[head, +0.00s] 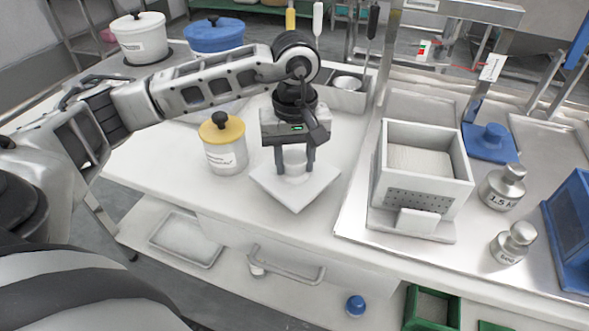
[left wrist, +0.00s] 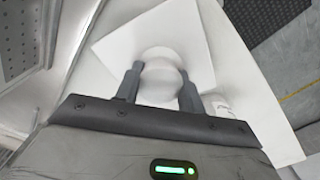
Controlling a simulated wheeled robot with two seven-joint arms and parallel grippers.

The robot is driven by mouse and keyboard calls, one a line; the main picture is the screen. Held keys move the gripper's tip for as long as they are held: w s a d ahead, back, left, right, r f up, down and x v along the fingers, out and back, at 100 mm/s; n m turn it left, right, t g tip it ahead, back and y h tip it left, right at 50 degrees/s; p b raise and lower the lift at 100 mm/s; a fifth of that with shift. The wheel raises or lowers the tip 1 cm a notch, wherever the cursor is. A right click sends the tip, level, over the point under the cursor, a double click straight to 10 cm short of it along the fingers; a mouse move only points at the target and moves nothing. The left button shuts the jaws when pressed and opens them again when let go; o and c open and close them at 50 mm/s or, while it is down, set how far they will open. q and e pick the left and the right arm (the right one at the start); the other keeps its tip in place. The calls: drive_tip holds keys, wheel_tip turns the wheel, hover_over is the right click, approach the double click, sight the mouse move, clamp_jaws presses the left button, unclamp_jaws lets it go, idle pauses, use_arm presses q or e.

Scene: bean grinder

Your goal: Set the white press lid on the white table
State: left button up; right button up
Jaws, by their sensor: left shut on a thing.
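The white press lid (head: 312,189) is a square plate with a round knob on top. My left gripper (head: 295,166) points down and is shut on the knob, with one finger on each side. In the left wrist view the knob (left wrist: 160,78) sits between the fingers, and the plate (left wrist: 118,48) spreads beyond it. The lid is over the white table (head: 240,203), near its front edge. It looks level, at or just above the surface; I cannot tell if it touches. The white press (head: 417,197) stands to the right with an open top. My right gripper is not in view.
A white pot with a yellow lid (head: 222,130) stands close left of my left gripper. A blue-lidded pot (head: 214,36) and a white pot (head: 140,38) are behind. Bare tabletop lies between lid and press.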

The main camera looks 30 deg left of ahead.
sight(295, 173)
use_arm(q)
wheel_tip(295, 173, down, 3)
drive_tip(key=shift+f, duration=0.4)
drive_tip(key=o, duration=1.1)
drive_tip(key=shift+r, duration=0.1)
drive_tip(key=shift+r+p, duration=0.3)
drive_tip(key=shift+r, duration=0.15)
wheel_tip(295, 173, up, 12)
drive_tip(key=shift+f, duration=0.2)
drive_tip(key=shift+f, duration=0.1)
